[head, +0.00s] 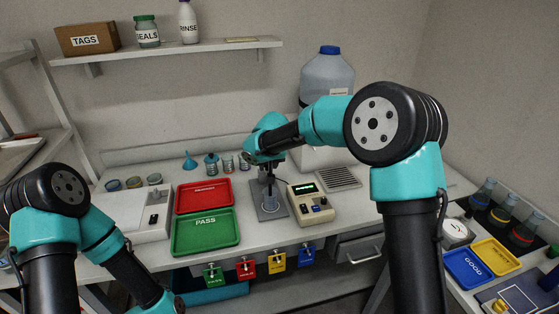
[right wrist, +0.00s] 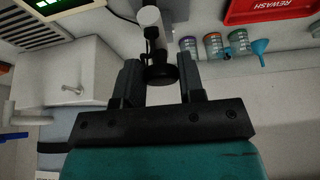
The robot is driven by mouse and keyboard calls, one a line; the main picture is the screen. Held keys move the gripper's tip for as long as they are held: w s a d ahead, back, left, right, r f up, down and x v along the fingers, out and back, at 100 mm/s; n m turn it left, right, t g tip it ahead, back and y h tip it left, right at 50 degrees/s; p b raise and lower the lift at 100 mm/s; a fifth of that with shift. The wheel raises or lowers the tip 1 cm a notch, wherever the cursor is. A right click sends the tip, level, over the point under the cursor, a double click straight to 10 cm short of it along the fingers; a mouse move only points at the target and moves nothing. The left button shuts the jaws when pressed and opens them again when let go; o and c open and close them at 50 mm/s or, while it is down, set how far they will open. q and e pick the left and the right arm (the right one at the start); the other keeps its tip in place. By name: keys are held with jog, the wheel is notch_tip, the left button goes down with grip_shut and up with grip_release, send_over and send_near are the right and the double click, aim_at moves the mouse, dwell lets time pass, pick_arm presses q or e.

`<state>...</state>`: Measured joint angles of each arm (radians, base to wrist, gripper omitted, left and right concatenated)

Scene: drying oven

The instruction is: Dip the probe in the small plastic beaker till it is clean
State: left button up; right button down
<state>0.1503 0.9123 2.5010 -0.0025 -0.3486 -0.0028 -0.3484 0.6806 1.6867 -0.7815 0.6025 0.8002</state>
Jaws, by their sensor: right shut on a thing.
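My right gripper (head: 267,172) is above a grey stand plate (head: 279,212) in the middle of the bench in the head view. In the right wrist view the right gripper (right wrist: 161,80) is shut on the probe (right wrist: 150,24), a pale rod with a black round end between the fingers. The probe's lower part is hard to make out in the head view. A small clear vessel, apparently the plastic beaker (head: 268,203), shows faintly on the plate under the gripper. I cannot tell whether the probe tip is inside it.
A beige meter (head: 311,204) with a lit display stands right of the plate. A red tray (head: 204,184) and a green PASS tray (head: 188,247) lie left of it. Several small jars and a blue funnel (head: 190,161) stand behind. A large blue-capped jug (head: 327,76) is at the back.

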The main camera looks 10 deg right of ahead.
jog(key=shift+s+f, duration=0.25)
jog(key=shift+f, duration=0.25)
jog(key=c, duration=1.1)
grip_release()
jog(key=o, duration=0.3)
jog(key=shift+w+r, duration=0.1)
jog(key=shift+r, duration=0.05)
jog(key=shift+o, duration=0.2)
jog(key=shift+r, duration=0.15)
jog(key=shift+s+r, duration=0.2)
jog(key=shift+r, duration=0.4)
jog(key=v, duration=1.6)
